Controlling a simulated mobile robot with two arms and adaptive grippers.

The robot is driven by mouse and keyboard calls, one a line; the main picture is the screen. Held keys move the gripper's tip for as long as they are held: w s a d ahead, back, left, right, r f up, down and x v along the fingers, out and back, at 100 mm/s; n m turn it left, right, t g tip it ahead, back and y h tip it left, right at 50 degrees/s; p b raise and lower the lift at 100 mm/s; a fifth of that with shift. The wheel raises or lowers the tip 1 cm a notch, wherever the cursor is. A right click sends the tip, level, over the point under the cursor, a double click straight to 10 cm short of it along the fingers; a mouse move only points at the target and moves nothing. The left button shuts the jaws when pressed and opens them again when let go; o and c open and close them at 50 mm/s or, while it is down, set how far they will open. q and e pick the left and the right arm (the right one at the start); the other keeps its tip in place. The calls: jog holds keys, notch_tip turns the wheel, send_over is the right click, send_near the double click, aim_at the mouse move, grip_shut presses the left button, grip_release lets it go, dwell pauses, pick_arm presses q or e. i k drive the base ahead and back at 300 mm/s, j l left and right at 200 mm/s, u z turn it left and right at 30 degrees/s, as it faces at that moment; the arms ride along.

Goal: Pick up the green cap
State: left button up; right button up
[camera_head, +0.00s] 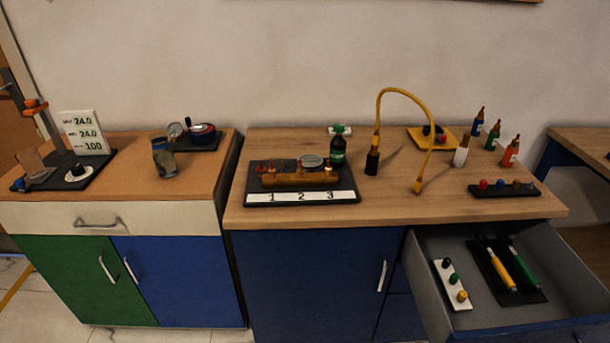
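In the open drawer, a white strip (448,284) carries a row of small caps. The middle one looks like a green cap (454,279), between a dark cap (446,263) and a yellow cap (462,296). A small green-and-white item (340,130) also lies at the back of the worktop, behind the dark green bottle (338,151); I cannot tell what it is. Neither of my grippers shows in this view.
The drawer (420,290) is pulled out at the right, with yellow and green-handled tools (501,268) on a dark mat. Above it, a dark tray (505,193) holds several coloured knobs. A yellow curved hose (405,93) arches over the worktop. Bottles (511,152) stand back right.

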aim_at(454, 278)
jog(key=i+j+z, duration=0.2)
jog(key=z, duration=0.2)
jog(key=i+j+z, duration=0.15)
jog(key=z, duration=0.2)
jog(key=i+j+z, duration=0.1)
jog(key=j+z, duration=0.3)
jog(key=l, duration=0.1)
